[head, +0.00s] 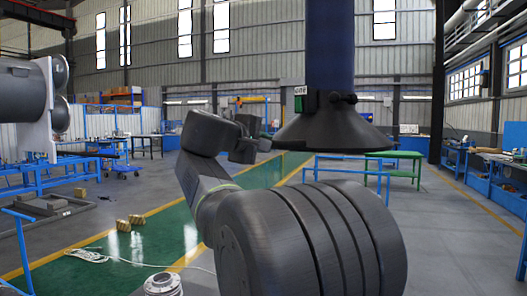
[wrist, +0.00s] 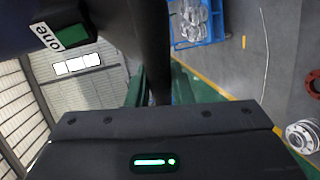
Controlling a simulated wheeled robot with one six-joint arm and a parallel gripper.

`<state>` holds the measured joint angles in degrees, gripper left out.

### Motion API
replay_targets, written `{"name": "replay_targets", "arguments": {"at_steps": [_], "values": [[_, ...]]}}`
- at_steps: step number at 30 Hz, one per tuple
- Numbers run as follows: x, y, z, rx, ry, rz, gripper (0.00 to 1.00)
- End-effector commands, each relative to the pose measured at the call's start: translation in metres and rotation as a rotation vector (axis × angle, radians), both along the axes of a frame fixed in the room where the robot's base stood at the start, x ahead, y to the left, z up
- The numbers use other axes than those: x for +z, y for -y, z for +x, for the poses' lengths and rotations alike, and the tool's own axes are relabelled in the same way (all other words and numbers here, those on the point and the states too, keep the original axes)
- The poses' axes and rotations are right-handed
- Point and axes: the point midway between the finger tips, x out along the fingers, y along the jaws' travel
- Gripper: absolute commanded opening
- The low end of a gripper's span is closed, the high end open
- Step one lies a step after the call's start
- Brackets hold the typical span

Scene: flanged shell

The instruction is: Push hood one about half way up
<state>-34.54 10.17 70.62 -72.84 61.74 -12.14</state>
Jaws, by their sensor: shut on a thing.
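Hood one (head: 335,130) is a dark cone with a wide rim, hanging from a thick dark blue duct (head: 330,45) in the head view. A small sign reading "one" (head: 300,90) is on its left side, and the sign also shows in the wrist view (wrist: 62,36). My gripper (head: 268,142) is at the left edge of the hood's rim. It is shut on hood one, but the fingertips and the exact grip point are hard to make out.
A green table (head: 395,154) and a blue frame (head: 362,172) stand behind and below the hood. A large grey flanged body (head: 25,100) is at left. The green floor lane (head: 150,238) is mostly open.

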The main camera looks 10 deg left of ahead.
Motion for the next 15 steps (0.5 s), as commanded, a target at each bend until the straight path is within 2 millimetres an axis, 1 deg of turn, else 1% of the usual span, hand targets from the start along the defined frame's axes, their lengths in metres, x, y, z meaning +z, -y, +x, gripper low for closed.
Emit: {"name": "replay_targets", "arguments": {"at_steps": [1,6,10,15], "values": [[0.023,0.0,0.0,0.001,0.006,0.002,0.0],[0.05,0.0,0.0,0.001,0.005,0.0,0.0],[0.063,0.0,0.0,0.001,0.005,0.0,0.0],[0.071,0.0,0.0,0.003,0.004,0.0,0.0]]}}
